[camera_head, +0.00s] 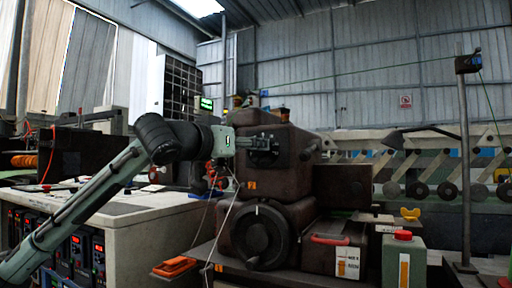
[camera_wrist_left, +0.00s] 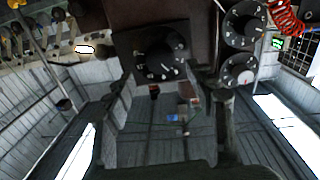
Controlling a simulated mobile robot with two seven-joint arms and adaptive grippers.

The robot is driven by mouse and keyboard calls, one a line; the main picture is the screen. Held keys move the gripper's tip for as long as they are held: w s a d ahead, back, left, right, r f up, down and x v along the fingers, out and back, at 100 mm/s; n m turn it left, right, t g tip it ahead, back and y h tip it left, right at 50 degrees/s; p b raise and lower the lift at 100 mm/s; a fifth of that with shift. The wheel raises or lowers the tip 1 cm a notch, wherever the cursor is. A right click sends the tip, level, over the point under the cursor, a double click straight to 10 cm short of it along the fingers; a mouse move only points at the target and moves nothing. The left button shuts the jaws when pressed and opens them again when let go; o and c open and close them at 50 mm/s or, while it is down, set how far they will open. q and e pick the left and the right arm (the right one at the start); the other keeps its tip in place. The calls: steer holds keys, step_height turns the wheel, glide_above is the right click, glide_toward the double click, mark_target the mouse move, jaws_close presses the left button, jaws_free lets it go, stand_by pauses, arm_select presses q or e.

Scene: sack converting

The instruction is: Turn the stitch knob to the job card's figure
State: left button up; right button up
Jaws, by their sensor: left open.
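A dark brown sewing machine head (camera_head: 268,184) stands in the middle of the head view, with a black dial panel on its upper face. My left gripper (camera_head: 268,143) reaches in from the left and is in front of that panel. In the left wrist view a black dial (camera_wrist_left: 157,56) with pale marks lies ahead, between the fingers of my open left gripper (camera_wrist_left: 170,78). I cannot tell whether the fingers touch the dial, nor read its figures. Two more dials, an upper one (camera_wrist_left: 243,22) and a lower one (camera_wrist_left: 238,72), sit to its right. My right gripper is out of view.
A large dark handwheel (camera_head: 257,236) is below the panel. A white printed card (camera_head: 347,263) is on a box at the front, its text too small to read. A red-topped green box (camera_head: 403,262) stands right of it. A pale bench (camera_head: 140,215) is at left.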

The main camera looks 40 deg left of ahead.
arm_select(q)
steer(key=shift+x, duration=2.35)
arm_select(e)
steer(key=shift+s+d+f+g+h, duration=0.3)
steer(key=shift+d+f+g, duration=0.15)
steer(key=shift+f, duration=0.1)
arm_select(q)
steer(key=shift+s, duration=0.1)
steer(key=shift+c, duration=0.5)
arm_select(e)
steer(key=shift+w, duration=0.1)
